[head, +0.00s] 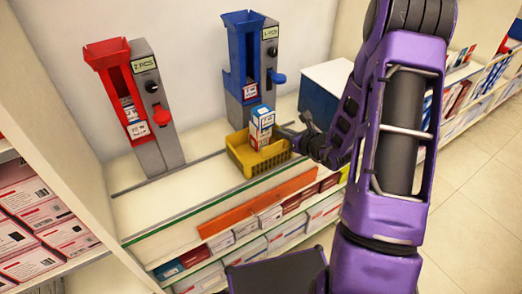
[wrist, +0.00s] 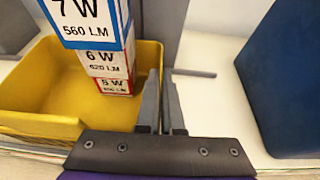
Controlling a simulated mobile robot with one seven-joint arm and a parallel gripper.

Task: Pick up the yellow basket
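The yellow basket (head: 245,160) sits on the white counter in front of the blue dispenser. A stack of small white light-bulb boxes (head: 262,125) with blue, orange and red bands stands upright in it. In the wrist view the basket (wrist: 25,85) fills the left side, with the boxes (wrist: 100,62) rising near its right wall. My gripper (head: 288,134) is at the basket's right side. In the wrist view its fingers (wrist: 161,82) are close together at the basket's right rim, one on each side of the wall. The contact itself is partly hidden by the fingers.
A red dispenser (head: 137,105) stands at the left and a blue dispenser (head: 252,65) behind the basket. A blue box with a white top (head: 318,100) stands close on the right. Shelves with boxes (head: 270,215) lie below the counter.

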